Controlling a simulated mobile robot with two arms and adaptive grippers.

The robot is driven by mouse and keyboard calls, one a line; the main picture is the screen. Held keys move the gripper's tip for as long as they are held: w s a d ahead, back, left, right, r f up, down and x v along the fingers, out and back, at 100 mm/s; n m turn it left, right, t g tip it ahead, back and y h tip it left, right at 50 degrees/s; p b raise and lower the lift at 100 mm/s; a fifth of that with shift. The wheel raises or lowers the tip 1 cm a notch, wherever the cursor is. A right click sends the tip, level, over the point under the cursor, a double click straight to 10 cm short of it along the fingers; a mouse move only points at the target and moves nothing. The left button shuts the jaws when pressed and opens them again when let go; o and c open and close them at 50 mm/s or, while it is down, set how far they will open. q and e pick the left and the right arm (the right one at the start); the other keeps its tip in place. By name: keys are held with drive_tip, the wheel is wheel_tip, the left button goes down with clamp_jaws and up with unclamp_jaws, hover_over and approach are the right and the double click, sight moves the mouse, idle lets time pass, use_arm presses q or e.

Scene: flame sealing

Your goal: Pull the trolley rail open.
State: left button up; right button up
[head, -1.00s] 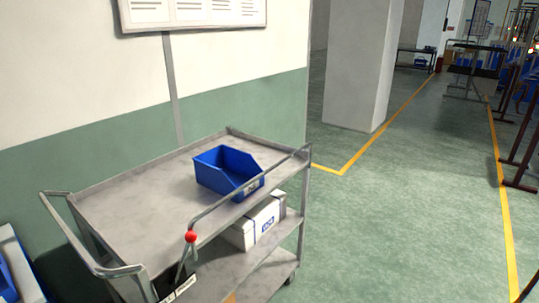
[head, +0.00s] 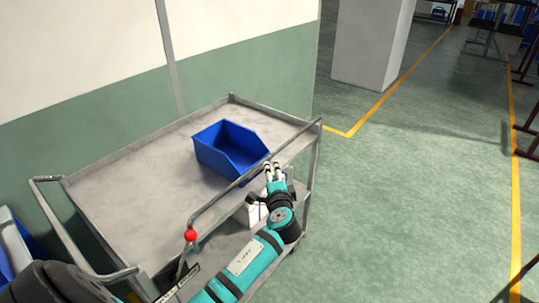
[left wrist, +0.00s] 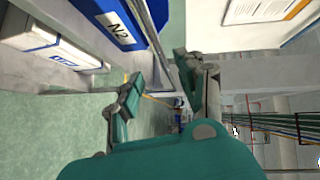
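The trolley (head: 130,185) is a grey metal cart with a thin rail (head: 225,197) along its near side, ending at a red knob (head: 191,235). The rail is up at the trolley's side. My left gripper (head: 273,168) is at the rail's far half, beside the blue bin. In the left wrist view its two fingers (left wrist: 157,75) are apart, with the rail (left wrist: 152,32) running ahead between them. I cannot tell whether either finger touches it. My right gripper is not in view.
A blue bin (head: 222,150) stands on the top shelf and a white box (head: 254,212) on the lower shelf, partly hidden by my arm. A wall is behind the trolley; a pillar (head: 372,45) stands further back. Green floor (head: 420,190) to the right is clear.

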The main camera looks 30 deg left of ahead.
sight(270, 156)
use_arm(q)
drive_tip(key=p+x, duration=0.1)
drive_tip(key=x, duration=0.8)
drive_tip(key=shift+w+a, duration=0.1)
drive_tip(key=shift+w, duration=0.05)
drive_tip(key=shift+w+a+f, duration=0.15)
drive_tip(key=shift+w+a, duration=0.05)
drive_tip(key=shift+w, duration=0.05)
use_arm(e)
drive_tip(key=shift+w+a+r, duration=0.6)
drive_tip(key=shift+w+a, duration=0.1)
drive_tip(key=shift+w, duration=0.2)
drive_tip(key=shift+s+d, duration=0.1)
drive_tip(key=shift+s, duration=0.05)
use_arm(q)
clamp_jaws()
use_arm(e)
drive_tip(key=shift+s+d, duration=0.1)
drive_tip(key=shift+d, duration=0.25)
